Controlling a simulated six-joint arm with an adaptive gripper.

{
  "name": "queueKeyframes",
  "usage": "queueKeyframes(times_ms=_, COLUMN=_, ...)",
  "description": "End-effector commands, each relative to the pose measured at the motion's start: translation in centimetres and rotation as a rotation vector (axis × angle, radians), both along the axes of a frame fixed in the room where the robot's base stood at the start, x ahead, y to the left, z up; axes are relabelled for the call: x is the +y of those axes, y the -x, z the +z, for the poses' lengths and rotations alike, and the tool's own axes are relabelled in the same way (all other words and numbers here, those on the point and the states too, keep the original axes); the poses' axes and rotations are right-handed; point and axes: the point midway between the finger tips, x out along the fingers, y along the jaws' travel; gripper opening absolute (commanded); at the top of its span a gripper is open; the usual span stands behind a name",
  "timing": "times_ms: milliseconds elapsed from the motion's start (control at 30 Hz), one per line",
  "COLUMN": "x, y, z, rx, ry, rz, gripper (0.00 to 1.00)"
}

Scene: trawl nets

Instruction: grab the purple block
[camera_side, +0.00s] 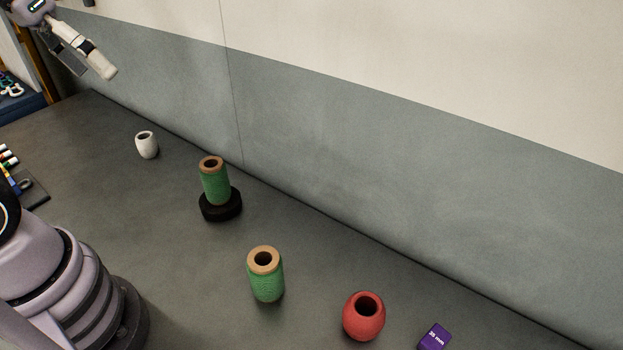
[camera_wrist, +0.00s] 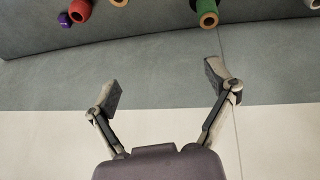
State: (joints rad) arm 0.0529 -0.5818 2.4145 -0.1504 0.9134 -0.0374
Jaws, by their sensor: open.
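The purple block (camera_side: 434,337) is a small cube with white lettering on its top. It lies on the dark table at the bottom right of the side view, just right of the red pot. It also shows in the wrist view as a small purple shape (camera_wrist: 65,20) at the top left, beside the red pot. My gripper (camera_side: 92,68) is raised high at the top left of the side view, far from the block. In the wrist view my gripper (camera_wrist: 163,80) has its two fingers spread wide with nothing between them.
A red pot (camera_side: 364,318) stands close left of the block. A green spool (camera_side: 266,278) stands on the table; another green spool (camera_side: 215,184) stands on a black round base (camera_side: 221,207). A small white cup (camera_side: 147,146) is farther left. The wall (camera_side: 400,170) runs behind the table.

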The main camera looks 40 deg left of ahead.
Motion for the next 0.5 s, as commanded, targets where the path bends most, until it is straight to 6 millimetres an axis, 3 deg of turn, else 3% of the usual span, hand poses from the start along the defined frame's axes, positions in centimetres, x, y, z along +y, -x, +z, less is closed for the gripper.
queueKeyframes(times_ms=267, x=-11.7, y=-9.0, z=-1.8, rx=0.376, ry=0.396, rz=0.099, gripper=0.85)
queueKeyframes(times_ms=367, x=-16.5, y=-11.8, z=-3.7, rx=0.523, ry=0.512, rz=0.162, gripper=0.85)
queueKeyframes(times_ms=500, x=-23.4, y=-15.2, z=-7.6, rx=0.733, ry=0.649, rz=0.278, gripper=0.85)
